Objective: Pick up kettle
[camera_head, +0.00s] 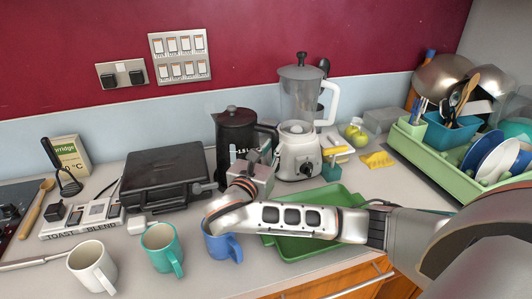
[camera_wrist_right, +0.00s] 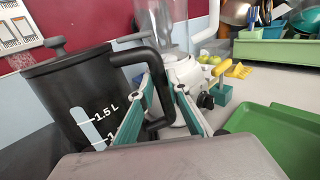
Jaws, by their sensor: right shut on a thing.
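The black kettle (camera_head: 234,140) stands on the counter at the back, left of the blender. In the right wrist view the kettle (camera_wrist_right: 75,95) fills the left side, with a white level mark and "1.5 L" on it, and looks tilted in that picture. My right gripper (camera_wrist_right: 162,90) has its two teal-edged fingers on either side of the kettle's black handle (camera_wrist_right: 150,58) and is shut on it. In the head view my right gripper (camera_head: 255,160) is in front of the kettle and hides its lower right part. My left gripper is not in view.
The blender (camera_head: 298,110) stands close right of the kettle, a black grill (camera_head: 165,175) left of it. A blue mug (camera_head: 220,246), a teal mug (camera_head: 162,248) and a white mug (camera_head: 92,265) stand in front. A green tray (camera_head: 290,247) lies under my forearm. A dish rack (camera_head: 440,170) is at right.

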